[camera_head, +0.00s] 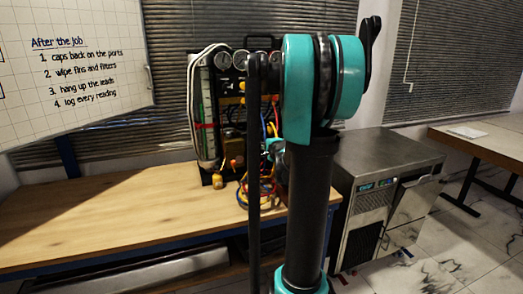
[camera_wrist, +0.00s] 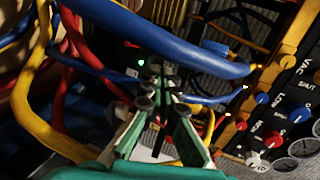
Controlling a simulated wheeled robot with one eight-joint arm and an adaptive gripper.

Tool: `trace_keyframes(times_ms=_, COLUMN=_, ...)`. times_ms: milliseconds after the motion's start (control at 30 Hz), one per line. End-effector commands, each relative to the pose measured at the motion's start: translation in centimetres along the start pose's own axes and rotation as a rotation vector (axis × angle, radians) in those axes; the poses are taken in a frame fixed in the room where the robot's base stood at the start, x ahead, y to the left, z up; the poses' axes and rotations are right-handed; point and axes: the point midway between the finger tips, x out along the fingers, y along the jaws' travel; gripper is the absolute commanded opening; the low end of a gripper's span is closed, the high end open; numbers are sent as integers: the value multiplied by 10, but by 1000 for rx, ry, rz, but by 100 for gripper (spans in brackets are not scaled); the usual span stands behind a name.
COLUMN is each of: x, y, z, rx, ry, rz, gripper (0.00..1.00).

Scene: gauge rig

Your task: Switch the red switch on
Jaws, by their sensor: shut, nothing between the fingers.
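The gauge rig (camera_head: 233,88) stands on the wooden bench, partly hidden behind my arm. In the wrist view my gripper (camera_wrist: 157,78) reaches in among the hoses with its fingertips together and nothing between them. A small red patch (camera_wrist: 131,44) shows on a dark surface just beyond the fingertips, beside a lit green light (camera_wrist: 141,62). It is too small and partly covered to tell whether it is the red switch or how it is set. In the head view my arm hides most of the gripper.
A thick blue hose (camera_wrist: 165,38) crosses in front of the fingertips. Red and yellow hoses (camera_wrist: 38,105) crowd the left. A panel with blue knobs (camera_wrist: 298,114), red knobs and gauges is at right. The wooden bench (camera_head: 120,222) is mostly clear at left; a steel cabinet (camera_head: 385,180) stands right.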

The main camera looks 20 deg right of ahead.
Motion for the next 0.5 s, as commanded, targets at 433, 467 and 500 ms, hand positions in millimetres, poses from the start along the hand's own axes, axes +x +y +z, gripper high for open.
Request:
trace_keyframes(times_ms=433, x=-17, y=-5, z=0, rx=0, ry=1, rz=0, gripper=0)
trace_keyframes(times_ms=467, x=-17, y=-5, z=0, rx=0, ry=1, rz=0, gripper=0)
trace_keyframes(times_ms=500, x=-17, y=-5, z=0, rx=0, ry=1, rz=0, gripper=0)
